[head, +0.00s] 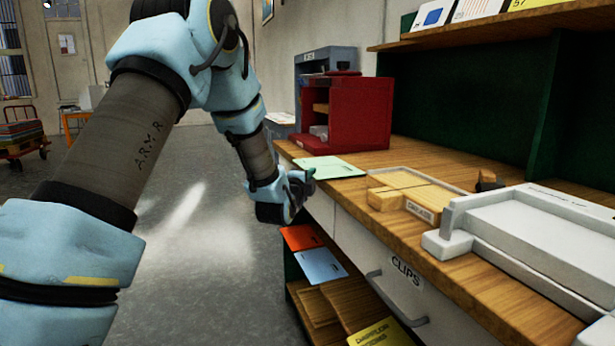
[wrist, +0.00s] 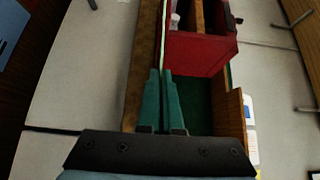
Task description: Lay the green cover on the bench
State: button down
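The green cover (head: 330,168) is a thin pale green sheet, level, over the front part of the wooden bench (head: 400,160), close to the red box. My gripper (head: 308,178) is at its near left edge, by the bench's front edge. In the wrist view the two dark green fingers of my gripper (wrist: 162,75) are close together, with the cover (wrist: 163,35) between them, seen edge-on as a thin pale line. I cannot tell whether the cover touches the bench top or is just above it.
A red box (head: 350,115) stands behind the cover, with a grey unit (head: 325,60) beyond. A wooden tray (head: 418,190) and a large white tray (head: 540,235) are to the right. An orange sheet (head: 300,237) and a blue sheet (head: 320,265) lie on a shelf below.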

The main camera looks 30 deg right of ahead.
jog(key=shift+f, duration=0.15)
jog(key=c, duration=1)
grip_release()
jog(key=shift+s, duration=0.1)
jog(key=shift+f, duration=0.1)
jog(key=shift+f, duration=0.15)
jog(key=b+v, duration=0.2)
jog(key=v, duration=0.8)
jog(key=shift+s+a+r, duration=0.15)
jog(key=shift+a+r, duration=0.15)
jog(key=shift+r, duration=0.15)
